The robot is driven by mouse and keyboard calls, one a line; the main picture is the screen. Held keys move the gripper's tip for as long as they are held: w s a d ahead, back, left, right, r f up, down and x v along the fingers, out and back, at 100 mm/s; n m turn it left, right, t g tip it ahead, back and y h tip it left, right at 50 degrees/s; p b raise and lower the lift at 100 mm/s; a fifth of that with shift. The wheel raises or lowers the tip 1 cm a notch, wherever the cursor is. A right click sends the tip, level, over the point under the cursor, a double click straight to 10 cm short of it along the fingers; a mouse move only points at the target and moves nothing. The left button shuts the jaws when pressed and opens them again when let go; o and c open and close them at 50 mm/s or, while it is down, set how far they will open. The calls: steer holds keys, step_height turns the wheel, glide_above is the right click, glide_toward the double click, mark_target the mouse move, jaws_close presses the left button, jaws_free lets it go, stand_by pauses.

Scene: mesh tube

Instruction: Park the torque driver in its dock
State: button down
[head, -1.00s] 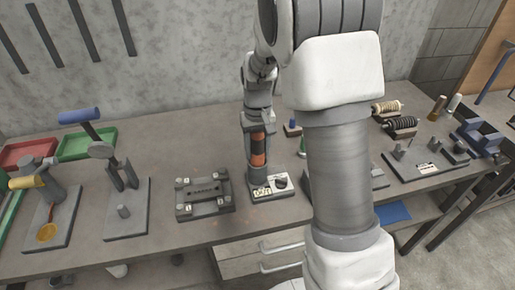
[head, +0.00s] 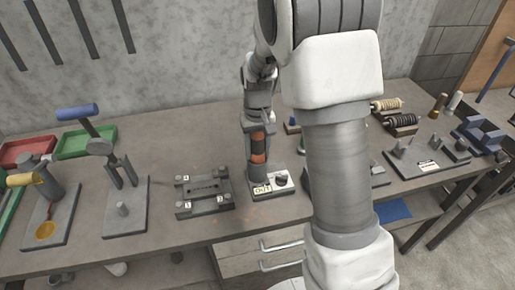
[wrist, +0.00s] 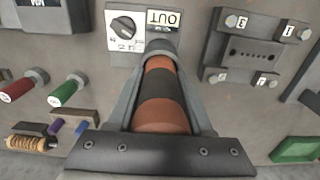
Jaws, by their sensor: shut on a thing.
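The torque driver (head: 258,145) has an orange and black banded handle. My gripper (head: 258,160) is shut around it, one finger on each side, as the wrist view shows with the handle (wrist: 163,90) lying lengthwise between the fingers. In the head view the driver stands about upright. A grey cylindrical part (wrist: 162,48) shows at the handle's far end. It is beside a pale block (head: 270,184) with a black dial and an OUT label, also in the wrist view (wrist: 120,42). I cannot tell whether the grey part is the dock or whether the driver is seated.
A dark fixture plate (head: 205,192) with corner blocks lies left of the gripper. Stands with a blue-handled tool (head: 78,112) and a yellow-handled tool (head: 25,180) are farther left. Red (head: 28,150) and green (head: 85,142) trays sit behind. My arm hides bench right of the driver.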

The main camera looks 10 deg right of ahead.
steer(key=shift+c, duration=1.1)
jaws_free()
step_height(320, 180, up, 17)
steer(key=shift+f+p, duration=0.1)
steer(key=shift+p, duration=0.35)
steer(key=s+r+t, duration=0.3)
steer(key=s+r, duration=0.3)
steer(key=s, duration=0.5)
steer(key=s+f+t, duration=0.2)
steer(key=s+f, duration=0.1)
steer(key=s, duration=0.9)
steer(key=shift+s+t, duration=0.15)
steer(key=shift+t, duration=0.15)
